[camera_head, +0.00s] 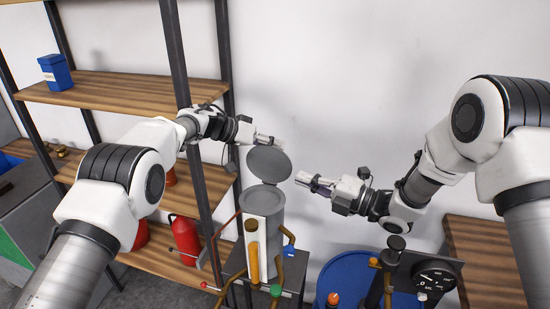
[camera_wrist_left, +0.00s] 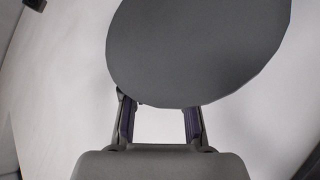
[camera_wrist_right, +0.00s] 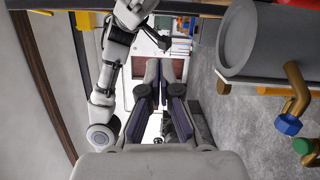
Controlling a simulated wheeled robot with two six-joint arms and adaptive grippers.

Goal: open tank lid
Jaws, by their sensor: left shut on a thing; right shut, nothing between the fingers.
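The grey round tank lid (camera_head: 269,164) stands tilted up at the back of the grey cylindrical tank (camera_head: 270,209), whose top shows below it. The lid fills the upper middle of the left wrist view (camera_wrist_left: 200,45). My left gripper (camera_head: 275,142) is at the lid's upper edge and shut on it; in the left wrist view its fingers (camera_wrist_left: 160,112) reach the lid's rim, and the lid hides their tips. My right gripper (camera_head: 300,180) is shut and empty, just right of the lid and apart from it. The tank also shows in the right wrist view (camera_wrist_right: 270,40).
Pipes with a blue valve (camera_head: 290,251) and a green valve (camera_head: 276,290) stand in front of the tank. A gauge (camera_head: 434,276) and a blue barrel (camera_head: 345,275) are to the right. A wooden shelf (camera_head: 120,88) with a dark post stands left; the wall is behind.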

